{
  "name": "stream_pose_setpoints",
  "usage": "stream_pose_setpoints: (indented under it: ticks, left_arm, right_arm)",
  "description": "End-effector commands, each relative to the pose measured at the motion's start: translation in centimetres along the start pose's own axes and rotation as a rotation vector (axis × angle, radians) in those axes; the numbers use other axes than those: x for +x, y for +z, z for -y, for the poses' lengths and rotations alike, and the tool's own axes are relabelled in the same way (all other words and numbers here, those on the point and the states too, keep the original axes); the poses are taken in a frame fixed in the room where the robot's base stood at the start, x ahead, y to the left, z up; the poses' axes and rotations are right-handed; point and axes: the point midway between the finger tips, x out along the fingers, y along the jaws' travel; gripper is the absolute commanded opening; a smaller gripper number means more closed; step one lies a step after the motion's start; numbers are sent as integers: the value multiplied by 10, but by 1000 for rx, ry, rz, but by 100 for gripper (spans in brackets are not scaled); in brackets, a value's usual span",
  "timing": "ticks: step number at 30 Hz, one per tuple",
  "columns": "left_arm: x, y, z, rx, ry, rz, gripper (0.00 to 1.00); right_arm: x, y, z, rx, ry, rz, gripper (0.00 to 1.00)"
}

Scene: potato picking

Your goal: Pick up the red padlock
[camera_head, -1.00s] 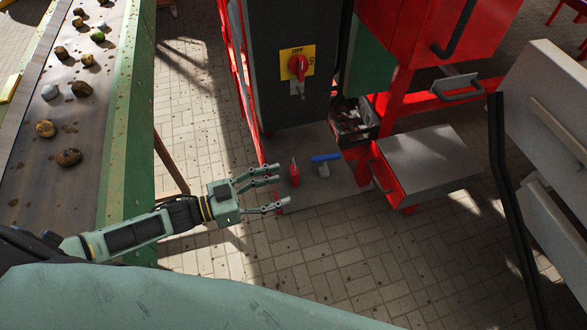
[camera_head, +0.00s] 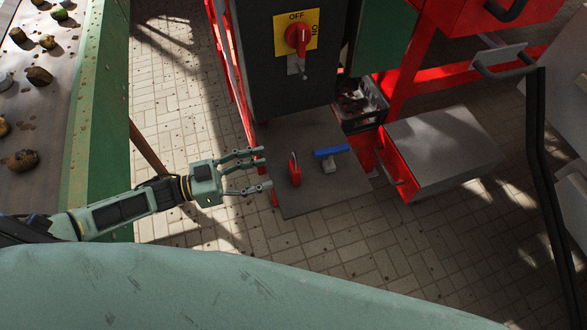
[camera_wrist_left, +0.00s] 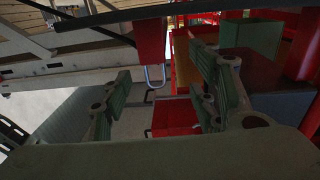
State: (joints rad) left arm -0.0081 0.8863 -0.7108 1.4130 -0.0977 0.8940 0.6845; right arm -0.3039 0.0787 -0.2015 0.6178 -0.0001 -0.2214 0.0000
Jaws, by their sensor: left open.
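The red padlock (camera_head: 294,174) stands on a grey plate (camera_head: 300,208) at the foot of the dark switch cabinet, its shackle up. My left gripper (camera_head: 265,169) is to the left of it in the head view, with its fingers spread and pointing at it. A gap shows between the fingertips and the padlock, and nothing is held. In the left wrist view a red block with a U-shaped metal loop, apparently the padlock (camera_wrist_left: 150,42), appears beyond and between the open fingers. My right gripper is not in view.
A blue-handled object (camera_head: 331,152) lies on the plate just right of the padlock. A red drawer unit with a grey top (camera_head: 440,145) stands further right. The cabinet with a red switch (camera_head: 298,38) rises behind. A conveyor with potatoes (camera_head: 40,110) is at left.

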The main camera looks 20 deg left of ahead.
Motion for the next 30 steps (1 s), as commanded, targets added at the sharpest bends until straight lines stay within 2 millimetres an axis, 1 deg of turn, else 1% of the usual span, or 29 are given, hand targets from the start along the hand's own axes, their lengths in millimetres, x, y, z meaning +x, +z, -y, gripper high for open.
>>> stream_pose_setpoints:
  ticks: [1, 7, 12, 15, 18, 24, 30]
  left_arm:
    - [7, -2, 0, 0, 1, -4, 55]
    - [30, -2, -4, -1, 1, -4, 55]
    - [57, -2, -8, 0, 0, -5, 55]
    - [67, -1, -8, 2, 1, -2, 55]
    - [71, -1, -9, 0, 0, -1, 55]
    - [71, -1, -8, 0, 0, -1, 54]
    - [70, -1, -8, 0, 0, -1, 36]
  right_arm:
    - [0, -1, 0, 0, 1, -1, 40]
    - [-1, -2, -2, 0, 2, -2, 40]
    - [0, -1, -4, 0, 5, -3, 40]
    - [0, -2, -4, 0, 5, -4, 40]
    - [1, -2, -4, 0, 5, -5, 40]
    - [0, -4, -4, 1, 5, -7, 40]
    - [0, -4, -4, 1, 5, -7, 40]
